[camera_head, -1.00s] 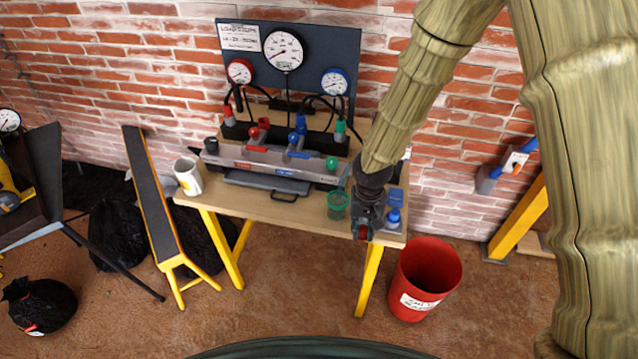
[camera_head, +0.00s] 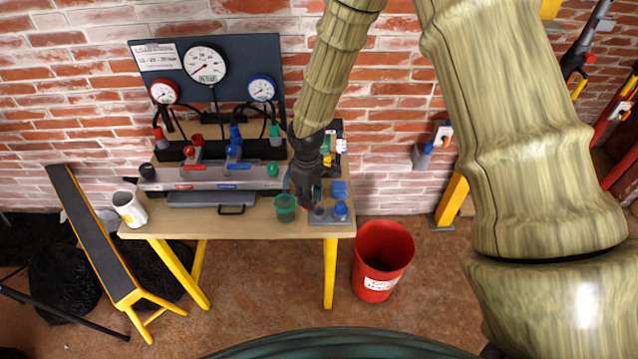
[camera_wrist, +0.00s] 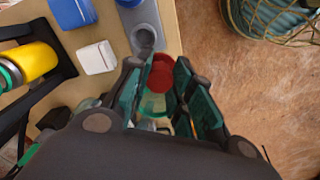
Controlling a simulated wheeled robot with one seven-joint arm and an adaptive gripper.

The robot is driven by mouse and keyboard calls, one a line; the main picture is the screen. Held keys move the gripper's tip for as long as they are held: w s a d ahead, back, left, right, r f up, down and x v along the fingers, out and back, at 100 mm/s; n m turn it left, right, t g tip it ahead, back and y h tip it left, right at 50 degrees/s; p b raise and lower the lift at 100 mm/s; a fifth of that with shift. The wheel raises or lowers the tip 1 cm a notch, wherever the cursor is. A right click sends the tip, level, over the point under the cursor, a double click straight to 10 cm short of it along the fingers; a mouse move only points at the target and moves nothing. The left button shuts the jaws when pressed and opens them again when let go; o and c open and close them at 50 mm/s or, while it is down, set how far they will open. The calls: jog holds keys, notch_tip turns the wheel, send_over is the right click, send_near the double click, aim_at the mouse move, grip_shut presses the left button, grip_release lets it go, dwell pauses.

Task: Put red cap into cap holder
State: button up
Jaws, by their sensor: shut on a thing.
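The red cap (camera_wrist: 160,72) is between the teal-padded fingers of my gripper (camera_wrist: 158,92) in the wrist view, gripped near the fingertips. The cap holder (camera_wrist: 146,36) is a grey block just beyond the cap, with a round empty socket facing me. In the head view my gripper (camera_head: 307,203) is low over the bench's right end, just left of the holder (camera_head: 322,219). A blue cap (camera_head: 341,210) sits on the holder's right part. The cap's underside and any gap to the bench are hidden.
A green cup (camera_head: 286,206) stands close to the left of my gripper. A blue block (camera_head: 339,189) is behind the holder. A white mug (camera_head: 129,208) stands at the bench's left end. A red bin (camera_head: 383,259) is on the floor at right. The gauge board (camera_head: 233,70) rises behind.

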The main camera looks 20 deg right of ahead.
jog(key=d+n, duration=0.1)
jog(key=w+d+n, duration=0.1)
jog(key=d+r+n, duration=0.1)
jog(key=shift+w+d, duration=0.15)
jog(key=shift+d, duration=0.05)
jog(key=shift+f+b, duration=1.1)
jog(key=shift+f, duration=0.45)
jog(key=shift+p, duration=0.45)
jog(key=shift+f+b, duration=0.65)
jog(key=shift+f, duration=1.4)
dwell(2.1)
jog(key=o, duration=1.3)
jog(key=shift+o, duration=0.3)
